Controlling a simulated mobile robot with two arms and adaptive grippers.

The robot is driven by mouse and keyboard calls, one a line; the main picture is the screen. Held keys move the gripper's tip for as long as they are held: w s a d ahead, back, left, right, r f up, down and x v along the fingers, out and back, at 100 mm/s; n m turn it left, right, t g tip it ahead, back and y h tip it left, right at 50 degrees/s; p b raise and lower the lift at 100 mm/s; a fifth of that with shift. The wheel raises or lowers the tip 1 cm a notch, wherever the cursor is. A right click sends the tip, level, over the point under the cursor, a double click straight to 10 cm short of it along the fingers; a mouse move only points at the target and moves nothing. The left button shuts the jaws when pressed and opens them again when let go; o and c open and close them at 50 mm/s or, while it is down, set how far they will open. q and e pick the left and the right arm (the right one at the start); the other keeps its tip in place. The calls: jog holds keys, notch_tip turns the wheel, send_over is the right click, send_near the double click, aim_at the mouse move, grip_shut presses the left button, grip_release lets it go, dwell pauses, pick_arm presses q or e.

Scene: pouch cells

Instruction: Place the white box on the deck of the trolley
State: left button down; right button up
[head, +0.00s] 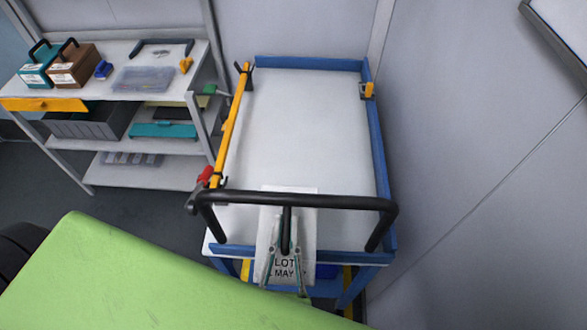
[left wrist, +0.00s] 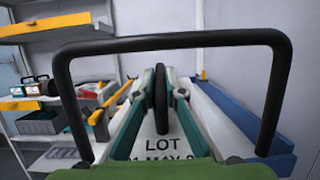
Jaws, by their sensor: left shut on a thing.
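The white box (head: 306,235) has "LOT" and "MAY" printed on its near face and a black carry handle on top. In the left wrist view the white box (left wrist: 163,146) is directly in front. My left gripper (head: 285,247) is shut on the box's handle; its teal and grey fingers flank the handle in the left wrist view (left wrist: 160,85). The trolley has a white deck (head: 305,125), bare beyond the box, with blue rails. The box overlaps the near rail in the picture, partly behind the push handle; I cannot tell whether it touches the deck. My right gripper is out of view.
The trolley's black push handle (head: 340,202) arches over the near end, close to the box and gripper. A yellow bar (head: 232,120) runs along the left side. A shelf unit (head: 150,175) with boxes and trays stands left. A wall (head: 460,160) is close on the right.

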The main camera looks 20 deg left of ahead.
aim_at(287, 212)
pick_arm(q)
jog(key=x, duration=0.3)
jog(key=shift+w+a+f+p, duration=0.1)
jog(key=shift+w+f+p, duration=0.1)
jog(key=shift+w+p, duration=0.15)
jog(key=w+a, duration=0.3)
jog(key=w, duration=0.9)
notch_tip(287, 212, down, 5)
jog(key=w+a+g+b, duration=0.1)
jog(key=w+b, duration=0.1)
jog(key=shift+w+a+f, duration=0.15)
jog(key=shift+w+f, duration=0.1)
jog(key=shift+w, duration=0.15)
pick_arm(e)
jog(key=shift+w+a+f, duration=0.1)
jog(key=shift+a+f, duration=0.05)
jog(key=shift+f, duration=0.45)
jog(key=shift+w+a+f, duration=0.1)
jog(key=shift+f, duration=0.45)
